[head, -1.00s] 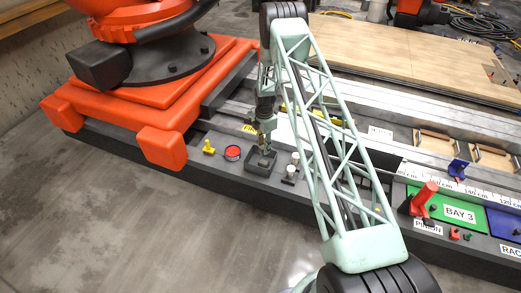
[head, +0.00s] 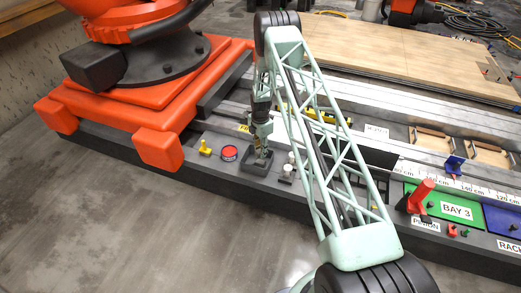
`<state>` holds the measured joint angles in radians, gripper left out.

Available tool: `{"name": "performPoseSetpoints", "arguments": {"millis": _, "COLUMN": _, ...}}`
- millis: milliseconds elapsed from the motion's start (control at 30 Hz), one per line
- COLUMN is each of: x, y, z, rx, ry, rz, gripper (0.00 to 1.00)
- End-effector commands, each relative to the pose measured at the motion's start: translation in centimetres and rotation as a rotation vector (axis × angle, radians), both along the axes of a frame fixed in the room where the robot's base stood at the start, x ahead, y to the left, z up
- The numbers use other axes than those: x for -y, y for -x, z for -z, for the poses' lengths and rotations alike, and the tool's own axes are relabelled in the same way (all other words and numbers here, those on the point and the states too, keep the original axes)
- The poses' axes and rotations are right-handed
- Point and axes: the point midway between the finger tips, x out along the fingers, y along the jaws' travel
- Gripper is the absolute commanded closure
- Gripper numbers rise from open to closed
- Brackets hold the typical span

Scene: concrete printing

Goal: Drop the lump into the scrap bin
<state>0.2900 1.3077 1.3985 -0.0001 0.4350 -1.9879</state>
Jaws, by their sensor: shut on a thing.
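The scrap bin appears to be the small dark open-topped box (head: 248,167) on the dark deck, in the middle of the head view. My gripper (head: 262,155) points down at the end of my arm, its fingertips at the bin's opening. It is shut on the lump, which is too small and too much covered by the fingers to make out clearly. I cannot tell whether the fingertips are just above the rim or a little inside it.
A red round button (head: 229,153) and a yellow fitting (head: 205,148) stand left of the bin. Small white-topped posts (head: 289,165) stand close on its right. A red handle (head: 421,194) stands by the green BAY 3 plate (head: 450,208) farther right.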

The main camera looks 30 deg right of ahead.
Motion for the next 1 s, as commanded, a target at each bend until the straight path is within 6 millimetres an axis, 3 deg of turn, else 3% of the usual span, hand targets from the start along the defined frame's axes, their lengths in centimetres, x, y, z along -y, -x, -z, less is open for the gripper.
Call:
{"name": "performPoseSetpoints", "arguments": {"millis": 300, "x": 0.0, "y": 0.0, "z": 2.2, "rx": 0.000, "ry": 0.000, "rz": 0.000, "gripper": 0.87}}
{"name": "performPoseSetpoints", "arguments": {"millis": 767, "x": 0.0, "y": 0.0, "z": 2.6, "rx": 0.000, "ry": 0.000, "rz": 0.000, "gripper": 0.87}}
{"name": "performPoseSetpoints", "arguments": {"millis": 800, "x": 0.0, "y": 0.0, "z": 2.6, "rx": 0.000, "ry": 0.000, "rz": 0.000, "gripper": 0.75}}
{"name": "performPoseSetpoints", "arguments": {"millis": 1000, "x": 0.0, "y": 0.0, "z": 2.6, "rx": 0.000, "ry": 0.000, "rz": 0.000, "gripper": 0.60}}
